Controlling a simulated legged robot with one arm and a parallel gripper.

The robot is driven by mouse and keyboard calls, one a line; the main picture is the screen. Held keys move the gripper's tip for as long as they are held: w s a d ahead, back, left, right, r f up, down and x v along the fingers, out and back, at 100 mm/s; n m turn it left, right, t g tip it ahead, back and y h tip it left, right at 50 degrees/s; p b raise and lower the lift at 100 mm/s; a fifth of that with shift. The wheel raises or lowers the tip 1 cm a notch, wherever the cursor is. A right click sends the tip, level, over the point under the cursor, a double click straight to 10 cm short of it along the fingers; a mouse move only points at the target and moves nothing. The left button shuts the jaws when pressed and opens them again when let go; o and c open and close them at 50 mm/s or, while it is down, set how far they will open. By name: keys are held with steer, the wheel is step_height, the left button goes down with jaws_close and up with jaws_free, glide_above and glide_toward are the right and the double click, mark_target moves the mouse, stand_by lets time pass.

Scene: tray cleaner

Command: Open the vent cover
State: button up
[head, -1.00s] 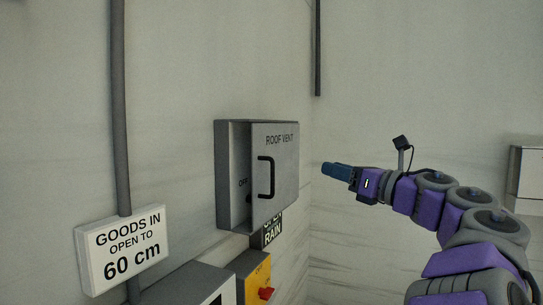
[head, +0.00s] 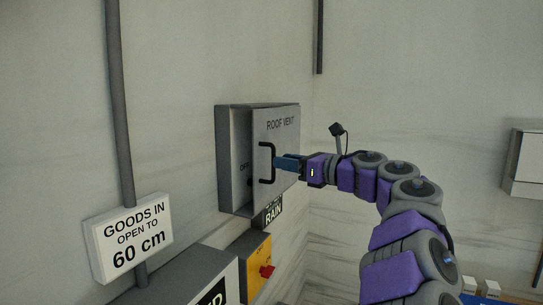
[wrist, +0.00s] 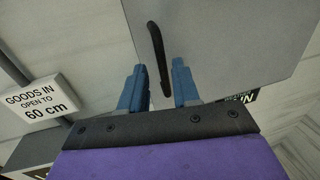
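The vent cover (head: 281,148) is a grey panel marked ROOF VENT on a grey wall box (head: 226,165). In the wrist view the handle (wrist: 158,55) runs down between my two blue fingers. My gripper (head: 279,163) is at the handle from the right, in front of the cover (wrist: 225,45). My gripper (wrist: 159,82) is open; I cannot tell whether a finger touches the handle.
Below the box are a dark RAIN sign (head: 272,211) and a yellow switch box (head: 259,262) with a red knob. A GOODS IN sign (head: 129,238) and a vertical pipe (head: 120,110) are at left. A pale wall cabinet (head: 525,165) is at far right.

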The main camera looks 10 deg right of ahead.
mark_target(273, 181)
steer(key=x, duration=0.2)
steer(key=p+x, duration=0.1)
steer(key=x, duration=0.1)
steer(key=shift+w+d, duration=0.1)
steer(key=shift+w, duration=0.25)
steer(key=shift+a, duration=0.25)
steer(key=shift+c, duration=0.2)
jaws_close()
